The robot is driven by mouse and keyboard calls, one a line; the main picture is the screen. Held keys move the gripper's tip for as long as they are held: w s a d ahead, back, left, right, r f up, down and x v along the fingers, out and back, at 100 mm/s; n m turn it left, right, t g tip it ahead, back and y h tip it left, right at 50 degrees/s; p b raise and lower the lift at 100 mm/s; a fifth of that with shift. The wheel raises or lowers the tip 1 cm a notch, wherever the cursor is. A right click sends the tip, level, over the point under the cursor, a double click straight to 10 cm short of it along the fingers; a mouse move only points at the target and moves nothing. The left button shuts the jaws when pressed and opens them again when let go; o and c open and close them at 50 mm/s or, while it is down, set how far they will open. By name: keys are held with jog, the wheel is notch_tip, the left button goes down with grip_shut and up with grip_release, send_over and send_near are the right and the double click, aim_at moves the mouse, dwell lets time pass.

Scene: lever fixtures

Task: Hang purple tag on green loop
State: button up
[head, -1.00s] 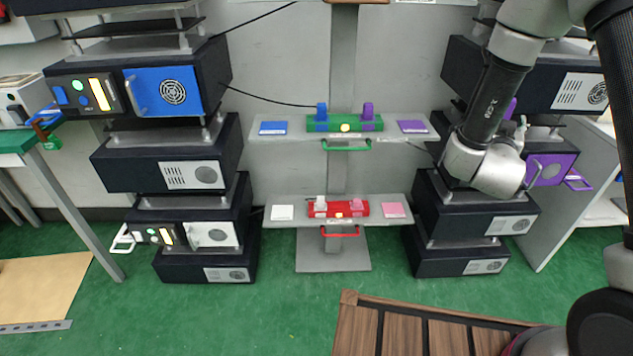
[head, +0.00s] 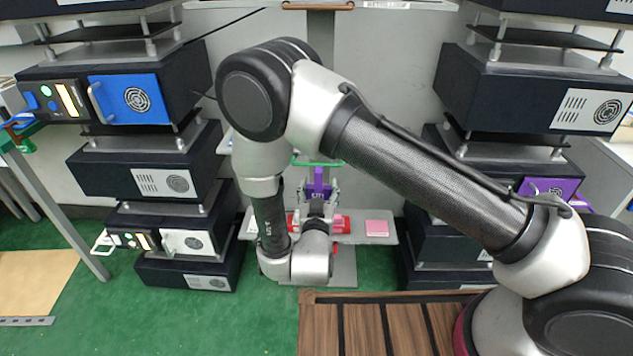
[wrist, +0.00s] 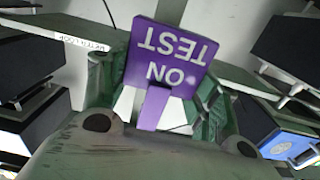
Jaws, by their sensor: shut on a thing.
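The purple tag (head: 318,184) is held upright in my gripper (head: 317,203), in front of the grey centre column. In the wrist view the tag (wrist: 168,58) fills the upper middle, with "TEST ON" appearing upside down, and its narrow stem runs down between the jaws (wrist: 155,100). My gripper is shut on this tag. The green loop (head: 326,163) shows just above the tag's top edge in the head view. I cannot tell whether they touch or how far apart in depth they are. The loop is not clearly seen in the wrist view.
My arm hides most of the upper centre shelf. The lower shelf, with a pink plate (head: 377,228) and red block (head: 292,222), is partly covered. Dark equipment stacks stand left (head: 130,170) and right (head: 530,95). A slatted wooden surface (head: 370,325) lies in front.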

jog(key=shift+a+f, duration=0.35)
jog(key=w, duration=0.7)
jog(key=shift+w+d, duration=0.15)
jog(key=shift+w, duration=0.15)
jog(key=shift+f, duration=0.2)
jog(key=shift+c, duration=0.4)
jog(key=shift+f, duration=0.45)
jog(key=o, duration=1.1)
jog(key=shift+o, duration=0.2)
